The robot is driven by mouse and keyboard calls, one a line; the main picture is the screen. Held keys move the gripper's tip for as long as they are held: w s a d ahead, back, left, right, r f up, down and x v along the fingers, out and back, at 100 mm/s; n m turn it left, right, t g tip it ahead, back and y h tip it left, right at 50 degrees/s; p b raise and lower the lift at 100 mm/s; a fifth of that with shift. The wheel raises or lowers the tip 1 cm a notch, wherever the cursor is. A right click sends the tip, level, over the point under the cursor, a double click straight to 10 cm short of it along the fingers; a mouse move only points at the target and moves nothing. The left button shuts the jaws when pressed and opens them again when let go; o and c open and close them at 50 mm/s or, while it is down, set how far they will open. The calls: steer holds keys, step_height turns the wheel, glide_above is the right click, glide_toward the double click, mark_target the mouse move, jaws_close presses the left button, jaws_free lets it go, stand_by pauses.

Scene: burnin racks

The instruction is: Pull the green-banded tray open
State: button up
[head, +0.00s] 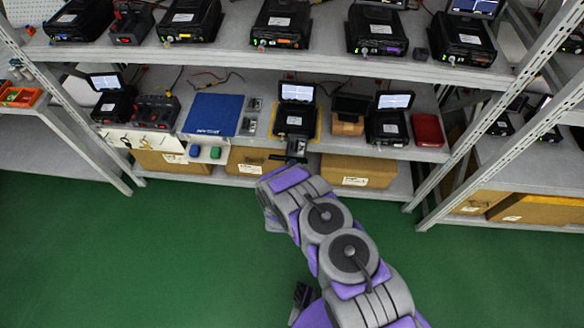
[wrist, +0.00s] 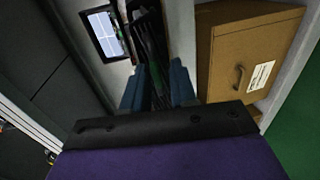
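I cannot make out a tray with a clear green band. A small green piece (head: 215,153) sits at the front edge of the lower shelf, beside a small blue piece (head: 195,151). My gripper (head: 290,157) is at the lower shelf's front edge, just below a black device with a lit screen (head: 295,120). In the wrist view the two blue-grey fingers (wrist: 155,88) stand apart. Dark shapes show between and beyond them, and I cannot tell whether they touch these. A lit screen (wrist: 103,34) is at the upper left there.
Cardboard boxes (head: 358,171) stand on the bottom shelf; one brown box (wrist: 250,52) is close on the right in the wrist view. More black devices (head: 283,22) line the upper shelf. A blue flat case (head: 213,114) lies left of my gripper. The green floor (head: 120,250) is clear.

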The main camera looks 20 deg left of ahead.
steer(key=shift+o, duration=0.5)
steer(key=shift+r, duration=0.1)
steer(key=p+v, duration=0.3)
steer(key=v, duration=1.4)
steer(key=shift+s+p, duration=0.15)
steer(key=shift+p, duration=0.2)
steer(key=shift+a, duration=0.1)
